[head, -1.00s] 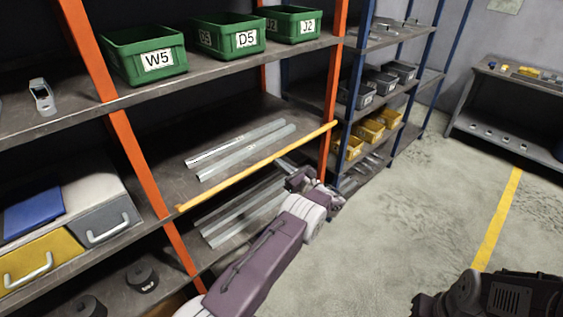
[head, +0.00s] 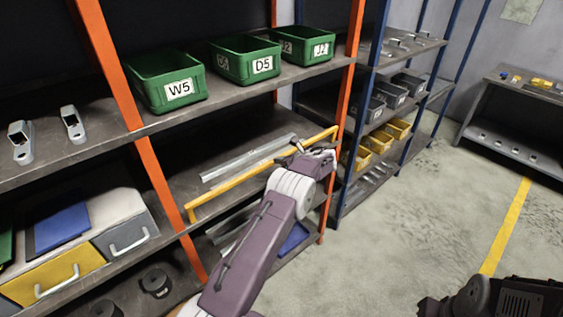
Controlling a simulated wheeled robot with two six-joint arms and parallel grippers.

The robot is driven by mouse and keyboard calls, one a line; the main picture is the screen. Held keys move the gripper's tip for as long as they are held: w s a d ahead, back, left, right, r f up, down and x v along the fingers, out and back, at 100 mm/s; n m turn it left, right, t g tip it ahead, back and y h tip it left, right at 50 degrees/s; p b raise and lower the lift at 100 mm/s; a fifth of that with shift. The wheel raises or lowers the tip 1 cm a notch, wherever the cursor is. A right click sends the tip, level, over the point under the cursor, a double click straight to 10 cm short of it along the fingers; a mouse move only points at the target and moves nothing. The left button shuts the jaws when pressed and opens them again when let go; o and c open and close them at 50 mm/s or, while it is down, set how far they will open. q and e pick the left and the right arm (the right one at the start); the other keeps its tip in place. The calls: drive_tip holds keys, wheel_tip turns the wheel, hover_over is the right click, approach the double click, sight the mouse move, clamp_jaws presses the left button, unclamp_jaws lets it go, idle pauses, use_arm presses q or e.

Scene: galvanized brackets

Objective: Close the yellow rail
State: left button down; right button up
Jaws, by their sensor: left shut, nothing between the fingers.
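The yellow rail (head: 262,169) runs along the front of the middle shelf of the orange-posted rack. It stands a little above the shelf edge, with a short bent leg at its left end. Its right end is close to the right orange post. My left gripper (head: 314,149) is shut and empty, at the right part of the rail. I cannot tell whether it touches the rail. Galvanized brackets (head: 240,162) lie on the shelf behind the rail, partly hidden by it. My right arm shows at the bottom right, but its gripper does not.
Green bins, one marked W5 (head: 168,80), stand on the shelf above. A blue-posted rack (head: 351,178) with grey and yellow bins stands just right of my left gripper. Drawers (head: 130,239) are at lower left. The floor on the right is clear, with a yellow line (head: 507,225).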

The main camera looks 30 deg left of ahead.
use_arm(q)
drive_tip(key=shift+w+a+r, duration=0.1)
drive_tip(key=shift+w+a, duration=0.05)
drive_tip(key=shift+a, duration=0.2)
use_arm(e)
drive_tip(key=shift+w+a, duration=0.15)
drive_tip(key=shift+a, duration=0.2)
